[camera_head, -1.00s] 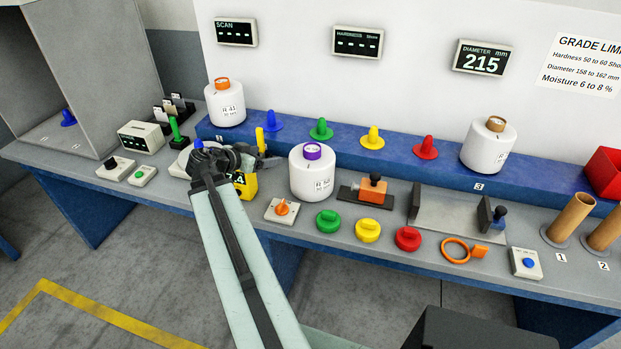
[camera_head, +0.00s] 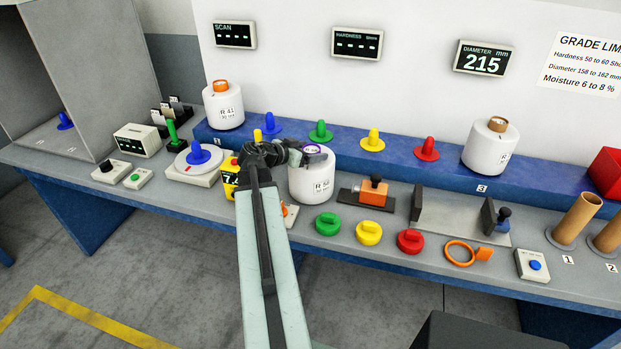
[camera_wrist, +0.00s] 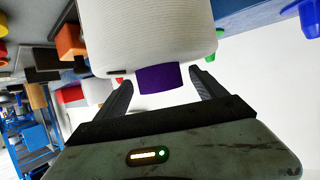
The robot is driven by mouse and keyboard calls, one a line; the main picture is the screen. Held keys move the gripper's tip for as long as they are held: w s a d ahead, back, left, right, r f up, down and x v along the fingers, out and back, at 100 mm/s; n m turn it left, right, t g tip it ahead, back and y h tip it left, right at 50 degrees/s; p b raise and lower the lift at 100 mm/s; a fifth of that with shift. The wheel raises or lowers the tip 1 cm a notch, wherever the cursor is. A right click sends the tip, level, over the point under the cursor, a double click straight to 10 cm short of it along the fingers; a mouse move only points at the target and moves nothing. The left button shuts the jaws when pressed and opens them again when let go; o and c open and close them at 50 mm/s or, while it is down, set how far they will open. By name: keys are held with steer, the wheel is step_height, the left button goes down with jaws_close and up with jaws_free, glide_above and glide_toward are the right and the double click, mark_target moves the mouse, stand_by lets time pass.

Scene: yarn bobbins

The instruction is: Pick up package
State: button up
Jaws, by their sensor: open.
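The package looks to be the white yarn bobbin (camera_head: 312,182) with a purple core top, labelled on its front, standing upright on the grey bench. My gripper (camera_head: 304,152) is at its upper left in the head view, close to the purple top. In the wrist view the bobbin's white body (camera_wrist: 150,35) and purple core end (camera_wrist: 160,79) lie ahead, between the lines of the two open fingers. My gripper (camera_wrist: 160,95) is open with nothing held. I cannot tell whether a finger touches the core.
A yellow meter (camera_head: 230,178) and a turntable with a blue cone (camera_head: 198,154) stand left of the bobbin. An orange block fixture (camera_head: 372,192) is right. White bobbins with orange (camera_head: 223,106) and brown (camera_head: 490,148) tops stand on the blue shelf, with coloured cones between.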

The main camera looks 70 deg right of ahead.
steer(key=shift+s+d+f, duration=0.15)
steer(key=shift+d+f, duration=0.05)
steer(key=shift+d, duration=0.15)
steer(key=shift+r, duration=0.1)
steer(key=shift+c, duration=0.3)
jaws_close()
step_height(320, 180, up, 10)
steer(key=p, duration=1)
steer(key=shift+r, duration=0.15)
